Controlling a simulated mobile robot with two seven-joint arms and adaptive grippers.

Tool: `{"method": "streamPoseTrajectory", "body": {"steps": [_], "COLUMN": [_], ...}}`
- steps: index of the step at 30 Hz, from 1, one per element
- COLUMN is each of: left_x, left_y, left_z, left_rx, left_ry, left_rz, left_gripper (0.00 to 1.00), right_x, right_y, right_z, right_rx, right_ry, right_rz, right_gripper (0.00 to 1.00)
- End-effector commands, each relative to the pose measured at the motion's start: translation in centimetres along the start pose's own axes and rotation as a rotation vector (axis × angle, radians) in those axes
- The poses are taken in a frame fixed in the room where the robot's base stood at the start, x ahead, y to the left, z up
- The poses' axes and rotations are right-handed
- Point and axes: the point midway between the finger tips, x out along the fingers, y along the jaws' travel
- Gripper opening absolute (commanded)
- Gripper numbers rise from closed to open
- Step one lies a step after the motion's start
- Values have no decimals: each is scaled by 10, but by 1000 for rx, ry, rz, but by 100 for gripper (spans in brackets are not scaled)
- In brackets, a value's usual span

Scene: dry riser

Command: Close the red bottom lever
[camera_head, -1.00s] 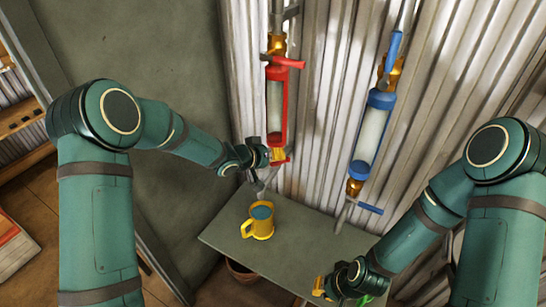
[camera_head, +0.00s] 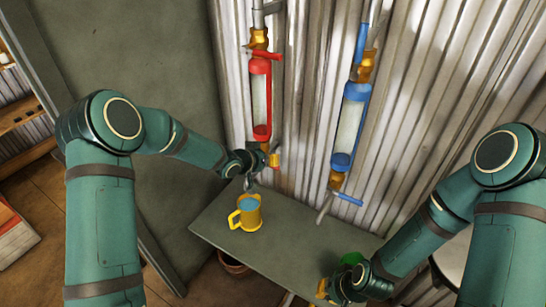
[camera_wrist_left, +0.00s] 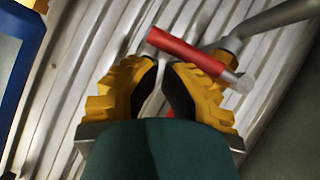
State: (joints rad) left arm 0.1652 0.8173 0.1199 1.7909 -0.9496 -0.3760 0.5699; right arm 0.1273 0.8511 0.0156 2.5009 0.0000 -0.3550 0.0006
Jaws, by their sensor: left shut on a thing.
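The red riser tube (camera_head: 261,97) stands upright on the corrugated wall, with a red top lever (camera_head: 263,54) above it. My left gripper (camera_head: 272,159) is at its bottom end. In the left wrist view, my left gripper (camera_wrist_left: 165,78) has its yellow fingers drawn together at the red bottom lever (camera_wrist_left: 187,52), which runs slanting past the fingertips to a pale end. The left gripper is shut on this lever; the contact itself is partly hidden. In the head view the gripper hides the lever. My right gripper (camera_head: 322,288) is low at the table's front; its jaw gap is unclear.
A yellow mug (camera_head: 246,215) with blue contents stands on the grey table (camera_head: 290,235) below the red tube. A blue tube (camera_head: 350,120) with a blue bottom lever (camera_head: 347,199) is to the right. A green container (camera_head: 352,259) is near my right gripper.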

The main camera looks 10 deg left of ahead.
Motion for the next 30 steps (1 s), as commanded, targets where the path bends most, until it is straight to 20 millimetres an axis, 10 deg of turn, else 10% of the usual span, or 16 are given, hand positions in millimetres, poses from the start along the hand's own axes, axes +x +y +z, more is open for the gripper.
{"method": "streamPoseTrajectory", "body": {"steps": [30], "left_x": [2], "left_y": [2], "left_z": [2], "left_rx": [-2], "left_ry": [-7], "left_rz": [1], "left_gripper": [0], "right_x": [-4], "right_y": [-2], "right_z": [0], "right_rx": [0], "right_ry": [-2], "right_rz": [0], "right_gripper": [0]}}
